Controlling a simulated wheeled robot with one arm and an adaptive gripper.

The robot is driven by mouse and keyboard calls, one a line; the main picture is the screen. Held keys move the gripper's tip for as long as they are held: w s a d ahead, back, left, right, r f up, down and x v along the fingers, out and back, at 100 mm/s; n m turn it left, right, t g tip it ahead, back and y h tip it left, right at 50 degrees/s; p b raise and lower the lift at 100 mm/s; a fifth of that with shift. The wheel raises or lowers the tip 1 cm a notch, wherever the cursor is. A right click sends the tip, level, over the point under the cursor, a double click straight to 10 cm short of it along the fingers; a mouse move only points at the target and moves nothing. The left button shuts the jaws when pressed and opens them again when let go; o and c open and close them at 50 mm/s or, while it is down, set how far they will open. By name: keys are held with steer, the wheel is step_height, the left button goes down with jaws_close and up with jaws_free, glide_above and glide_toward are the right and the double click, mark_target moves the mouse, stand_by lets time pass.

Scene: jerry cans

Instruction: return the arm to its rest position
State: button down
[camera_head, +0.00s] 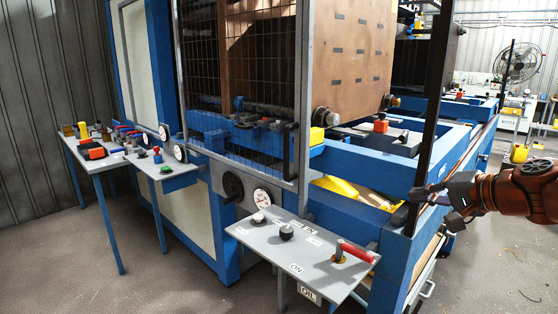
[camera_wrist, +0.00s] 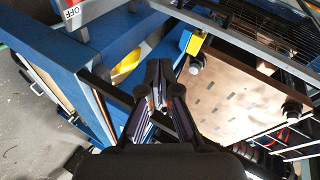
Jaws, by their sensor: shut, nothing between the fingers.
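My gripper (camera_head: 412,200) comes in from the right edge in the head view, at the right end of the blue machine frame (camera_head: 356,212). An orange-brown part of my arm shows behind it. In the wrist view my gripper (camera_wrist: 159,72) has its fingers together with nothing held. Below the fingers there, the blue frame (camera_wrist: 60,45) and a brown panel (camera_wrist: 235,95) show. I cannot tell whether the gripper touches the frame.
A grey control panel (camera_head: 290,250) with a red-handled lever (camera_head: 356,252) juts out in front. A dark upright post (camera_head: 432,110) stands close to my gripper. A side table (camera_head: 85,150) with small parts stands at left. Open floor (camera_head: 500,270) lies at the lower right.

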steer(key=s+a+f+n+g+h+p, duration=0.1)
steer(key=s+a+f+n+g, duration=0.25)
steer(key=s+a+f, duration=0.4)
steer(key=s+a+f+n+g+p, duration=0.1)
steer(key=s+a+f+n+g, duration=0.3)
steer(key=s+a, duration=0.5)
steer(key=s+d+f+g+h+p, duration=0.1)
steer(key=s+f, duration=0.3)
steer(key=s, duration=0.4)
steer(key=s+d+f+g+h, duration=0.2)
steer(key=s+f+g+h, duration=0.2)
steer(key=s, duration=0.5)
steer(key=shift+s+d+n+h+p, duration=0.15)
steer(key=shift+d+n+h+p, duration=0.15)
steer(key=shift+n+p, duration=0.1)
